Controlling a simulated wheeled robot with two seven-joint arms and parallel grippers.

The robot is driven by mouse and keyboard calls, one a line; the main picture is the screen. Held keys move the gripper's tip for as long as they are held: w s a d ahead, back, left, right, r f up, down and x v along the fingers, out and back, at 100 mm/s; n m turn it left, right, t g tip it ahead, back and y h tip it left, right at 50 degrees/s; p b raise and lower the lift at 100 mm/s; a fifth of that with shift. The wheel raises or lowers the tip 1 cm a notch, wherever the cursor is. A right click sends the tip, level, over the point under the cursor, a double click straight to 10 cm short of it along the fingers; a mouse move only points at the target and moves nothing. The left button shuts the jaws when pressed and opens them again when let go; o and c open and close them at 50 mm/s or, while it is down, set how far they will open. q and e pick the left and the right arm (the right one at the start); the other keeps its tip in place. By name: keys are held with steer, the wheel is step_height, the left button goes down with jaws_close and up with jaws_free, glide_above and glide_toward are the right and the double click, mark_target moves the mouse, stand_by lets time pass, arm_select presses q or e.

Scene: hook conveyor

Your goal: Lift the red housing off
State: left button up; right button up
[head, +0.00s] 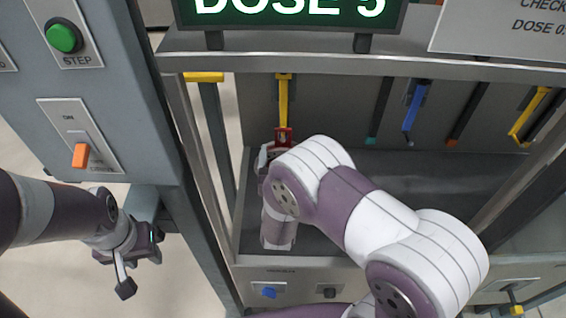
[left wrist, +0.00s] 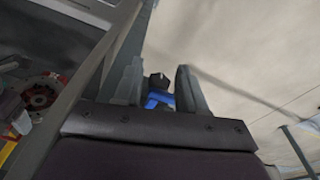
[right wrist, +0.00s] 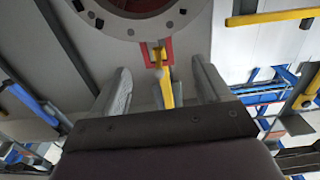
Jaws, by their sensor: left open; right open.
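The red housing shows in the head view as a small red part (head: 283,137) at the lower end of a yellow hook (head: 283,98). My right arm hides the rest. In the right wrist view a red frame (right wrist: 144,55) surrounds the yellow hook (right wrist: 163,80), below a round grey flange (right wrist: 188,20) with a red centre. My right gripper (right wrist: 160,68) is open, its fingers on either side of the hook, apart from it. My left gripper (head: 138,265) is open and empty, outside the frame at the left. A red round part (left wrist: 40,92) shows in the left wrist view.
Several other hooks hang to the right, including a blue one (head: 415,105) and a yellow one (head: 528,118). The cabinet at left carries a green button (head: 64,37) and an orange switch (head: 80,155). A metal post (head: 187,150) stands between my grippers.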

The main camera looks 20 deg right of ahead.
mark_target(282, 130)
steer(key=w+p, duration=0.1)
steer(key=w+d+r, duration=0.1)
steer(key=w, duration=0.1)
steer(key=w+d+r+p, duration=0.1)
steer(key=shift+w+r+p, duration=0.1)
steer(key=shift+w+p, duration=0.2)
steer(key=shift+w, duration=0.05)
steer(key=shift+w+d+f, duration=0.1)
steer(key=shift+w+f, duration=0.05)
steer(key=shift+w, duration=0.4)
steer(key=shift+w+d+f, duration=0.1)
steer(key=shift+w+f, duration=0.05)
steer(key=shift+w, duration=0.35)
steer(key=shift+w+f, duration=0.2)
steer(key=shift+w, duration=0.1)
steer(key=shift+s+r, duration=0.15)
steer(key=shift+s, duration=0.1)
steer(key=c, duration=1.3)
jaws_close()
steer(key=shift+w+r, duration=0.15)
steer(key=shift+r, duration=0.05)
arm_select(q)
step_height(282, 130, up, 4)
steer(key=shift+r, duration=0.25)
arm_select(e)
steer(key=shift+w, duration=0.1)
